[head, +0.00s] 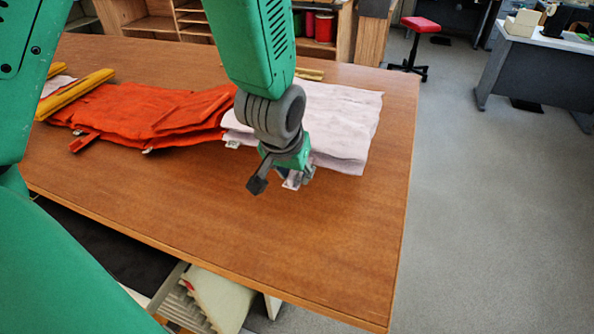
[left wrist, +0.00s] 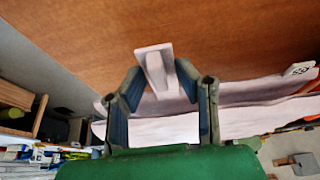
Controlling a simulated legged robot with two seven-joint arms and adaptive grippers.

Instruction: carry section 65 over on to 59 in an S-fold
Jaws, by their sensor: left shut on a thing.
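The pale white folded fabric (head: 345,125) lies flat at the right end of the table, beside orange folded fabric (head: 175,112). My left gripper (head: 284,178) is at the near edge of the white fabric. In the left wrist view its fingers (left wrist: 158,78) are shut on a pale tab (left wrist: 153,54). The white fabric (left wrist: 250,118) shows behind the fingers there. A small tag with a dark mark (left wrist: 300,68) is at the fabric's edge, too small to read. I cannot tell which sections are 65 and 59. My right gripper is not in view.
The wooden table (head: 225,215) is bare in front of the fabric. Yellow bars (head: 78,92) lie at its left end. Shelves with red spools (head: 318,27) stand behind. A red stool (head: 421,26) and a grey desk (head: 530,60) are beyond the right edge.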

